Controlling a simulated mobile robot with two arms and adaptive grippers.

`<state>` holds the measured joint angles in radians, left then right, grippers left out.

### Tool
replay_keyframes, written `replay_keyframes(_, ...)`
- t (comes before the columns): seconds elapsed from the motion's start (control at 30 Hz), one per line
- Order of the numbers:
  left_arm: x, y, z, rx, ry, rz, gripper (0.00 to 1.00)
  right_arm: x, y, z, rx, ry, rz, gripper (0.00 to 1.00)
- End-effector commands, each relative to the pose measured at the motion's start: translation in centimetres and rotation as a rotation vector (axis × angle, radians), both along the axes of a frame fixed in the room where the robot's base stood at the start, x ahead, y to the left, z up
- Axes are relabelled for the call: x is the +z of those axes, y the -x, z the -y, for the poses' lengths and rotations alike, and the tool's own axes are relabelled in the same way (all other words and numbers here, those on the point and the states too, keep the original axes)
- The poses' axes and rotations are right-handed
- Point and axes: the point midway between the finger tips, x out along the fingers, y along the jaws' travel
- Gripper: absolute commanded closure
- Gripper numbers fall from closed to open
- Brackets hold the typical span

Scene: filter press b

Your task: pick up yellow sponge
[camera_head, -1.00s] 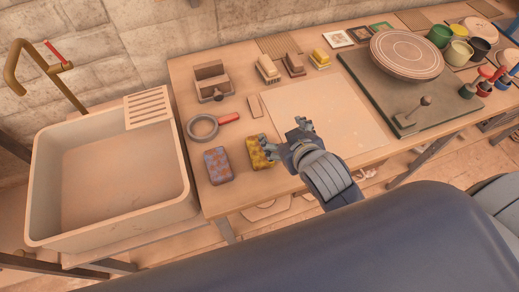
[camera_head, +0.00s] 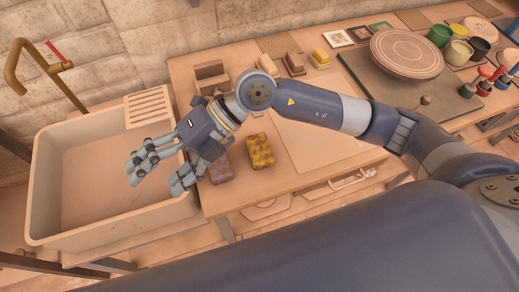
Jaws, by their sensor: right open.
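The yellow sponge (camera_head: 260,151) has brown patches and lies flat on the wooden table near its front left part. My right gripper (camera_head: 157,178) is open, with its fingers spread apart over the right edge of the sink. No object shows between its fingers. It is to the left of the yellow sponge and apart from it. My right arm reaches in from the right and passes behind the sponge in the picture. My left gripper is not in view.
A purplish-brown sponge (camera_head: 218,170) lies left of the yellow one, partly hidden by my gripper. The sink (camera_head: 62,238) stands at the left. A pale board (camera_head: 318,158) lies to the right, partly behind my arm. A round wheel (camera_head: 407,52) stands farther back.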

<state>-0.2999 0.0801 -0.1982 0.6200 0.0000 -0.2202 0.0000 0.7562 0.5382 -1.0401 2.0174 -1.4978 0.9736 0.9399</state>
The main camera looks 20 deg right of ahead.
Motion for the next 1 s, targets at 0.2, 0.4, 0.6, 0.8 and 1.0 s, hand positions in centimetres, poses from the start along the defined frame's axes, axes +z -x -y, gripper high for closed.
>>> replay_keyframes(0.2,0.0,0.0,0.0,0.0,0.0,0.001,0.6,-8.4,-5.9,12.0,-0.018,0.657,0.136,0.25)
replay_keyframes(0.4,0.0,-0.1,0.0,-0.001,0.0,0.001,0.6,-9.3,-9.7,20.7,-0.114,1.009,0.182,0.25)
replay_keyframes(0.6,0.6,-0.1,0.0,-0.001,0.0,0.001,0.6,-10.4,-10.5,23.0,-0.145,1.101,0.185,0.25)
replay_keyframes(0.8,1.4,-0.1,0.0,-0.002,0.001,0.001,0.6,-13.5,-10.6,22.9,-0.145,1.098,0.185,0.25)
replay_keyframes(1.0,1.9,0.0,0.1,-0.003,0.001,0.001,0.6,-14.9,-10.6,22.9,-0.143,1.096,0.187,0.25)
